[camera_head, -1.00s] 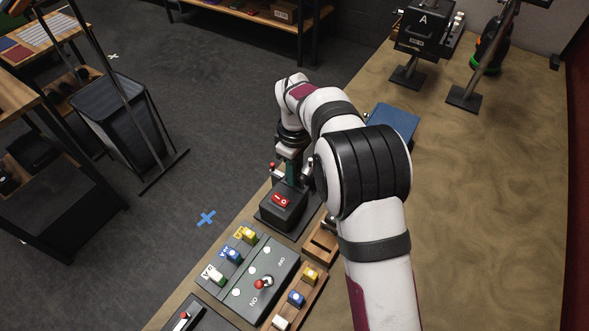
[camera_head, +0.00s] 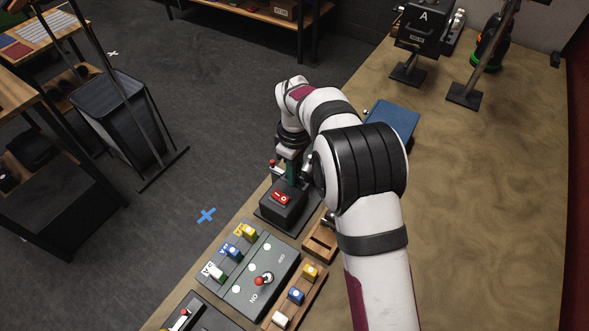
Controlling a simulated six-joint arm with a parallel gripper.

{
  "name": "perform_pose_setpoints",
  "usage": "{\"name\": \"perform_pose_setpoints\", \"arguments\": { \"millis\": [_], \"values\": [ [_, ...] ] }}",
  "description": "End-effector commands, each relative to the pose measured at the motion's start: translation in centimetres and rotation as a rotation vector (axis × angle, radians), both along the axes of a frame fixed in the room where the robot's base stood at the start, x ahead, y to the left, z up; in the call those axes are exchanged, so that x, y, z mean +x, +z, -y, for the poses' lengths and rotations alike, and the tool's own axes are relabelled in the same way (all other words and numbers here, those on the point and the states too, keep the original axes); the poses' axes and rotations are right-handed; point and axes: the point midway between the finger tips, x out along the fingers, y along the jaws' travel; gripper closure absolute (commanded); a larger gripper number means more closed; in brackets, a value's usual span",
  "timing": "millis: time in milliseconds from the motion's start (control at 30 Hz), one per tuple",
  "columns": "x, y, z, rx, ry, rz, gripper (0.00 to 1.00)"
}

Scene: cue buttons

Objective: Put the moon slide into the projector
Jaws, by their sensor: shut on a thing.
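My gripper (camera_head: 291,158) points down just behind a black box with a red rocker switch (camera_head: 282,200), which may be the projector. It is shut on a small dark green piece (camera_head: 292,171), close above or at the back of the box. I cannot tell whether this piece touches the box or sits in it. No moon picture shows on it, so I cannot tell whether it is the moon slide.
A grey panel (camera_head: 243,291) with a red-tipped lever and coloured cue buttons lies in front. Beside it is a wooden rack (camera_head: 308,297) of coloured pieces. A blue flat object (camera_head: 392,122) lies behind my arm. A black lamp marked A (camera_head: 422,27) stands at the back. The table's right side is clear.

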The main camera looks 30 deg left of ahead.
Motion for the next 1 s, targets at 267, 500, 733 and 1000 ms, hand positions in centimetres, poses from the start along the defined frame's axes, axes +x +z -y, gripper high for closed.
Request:
{"name": "perform_pose_setpoints", "arguments": {
  "millis": [267, 500, 733, 1000],
  "values": [
    [0.0, -0.1, 0.0, 0.000, 0.000, 0.000, 0.63],
    [0.0, -0.2, 0.0, 0.000, 0.000, -0.001, 0.46],
    [0.0, -0.2, 0.0, 0.000, 0.000, -0.001, 0.36],
    [0.0, 1.3, 0.0, 0.001, -0.001, 0.000, 0.36]
  ]
}}
